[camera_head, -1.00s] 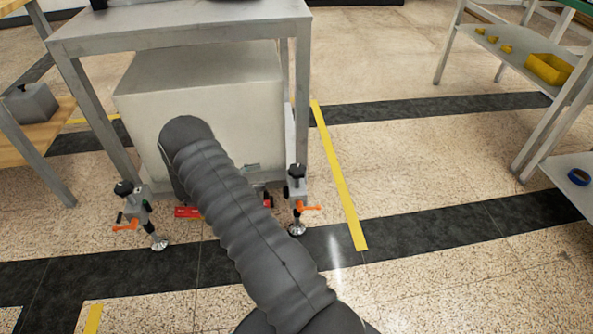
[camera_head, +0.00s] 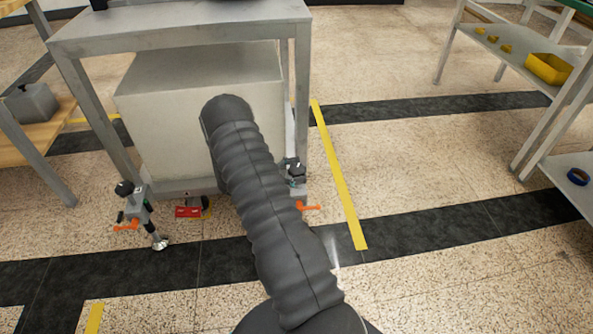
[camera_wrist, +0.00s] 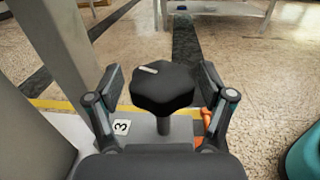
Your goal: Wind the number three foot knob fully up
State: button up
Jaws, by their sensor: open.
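The number three foot knob (camera_wrist: 162,90) is a black lobed knob with a pale mark on its top, on a grey stem. A white label reading 3 (camera_wrist: 122,127) sits at its base in the wrist view. My gripper (camera_wrist: 160,82) is open, with one finger on each side of the knob. I cannot tell whether the fingers touch it. In the head view the right-hand foot's knob (camera_head: 296,169) shows beside my arm, which hides part of that foot. My gripper is hidden there behind my arm.
The grey metal stand (camera_head: 299,110) has a large pale box (camera_head: 165,130) under its top. Another foot with a black knob (camera_head: 124,188) and an orange lever (camera_head: 127,225) is at the left. A red pedal-like part (camera_head: 188,211) lies between. Open floor lies to the right.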

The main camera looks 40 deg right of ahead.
jog(key=c, duration=1.2)
jog(key=shift+o, duration=0.2)
jog(key=shift+w+n+t+h, duration=0.1)
jog(key=shift+n+t+h, duration=0.25)
jog(key=shift+n+t, duration=0.75)
jog(key=shift+n+t+h, duration=0.35)
jog(key=shift+n+t, duration=0.25)
jog(key=shift+t, duration=1)
jog(key=o, duration=1.2)
jog(key=shift+c, duration=0.2)
jog(key=w+a, duration=0.1)
jog(key=a, duration=1.1)
jog(key=shift+w, duration=0.3)
